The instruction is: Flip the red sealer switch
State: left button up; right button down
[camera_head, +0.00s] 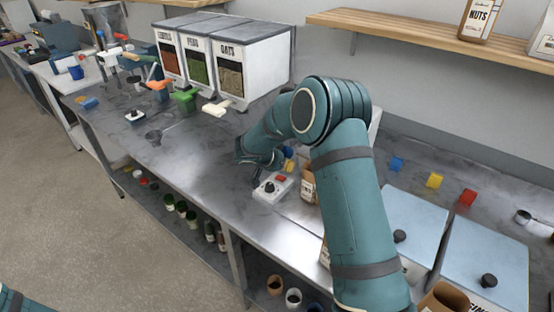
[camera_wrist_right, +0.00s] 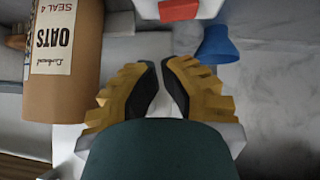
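The red sealer switch (camera_head: 280,178) sits on a white box (camera_head: 262,194) with a black knob, near the front edge of the bench. In the right wrist view the red switch (camera_wrist_right: 178,9) shows at the top edge, beyond the fingertips and apart from them. My right gripper (camera_wrist_right: 160,63) has yellow fingers with black pads; the tips are nearly together with only a narrow gap, and nothing is held. In the head view it is mostly hidden behind my right arm, close to the box. My left gripper is out of view.
A brown OATS bag (camera_wrist_right: 62,95) stands left of the fingers; it also shows beside the box (camera_head: 308,184). A blue piece (camera_wrist_right: 217,46) lies right of the switch. Three bins (camera_head: 250,65) stand behind. The bench left of the box is mostly clear.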

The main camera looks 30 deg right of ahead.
aim_at(285, 180)
jog(key=shift+s+f, duration=0.2)
jog(key=shift+f, duration=1.4)
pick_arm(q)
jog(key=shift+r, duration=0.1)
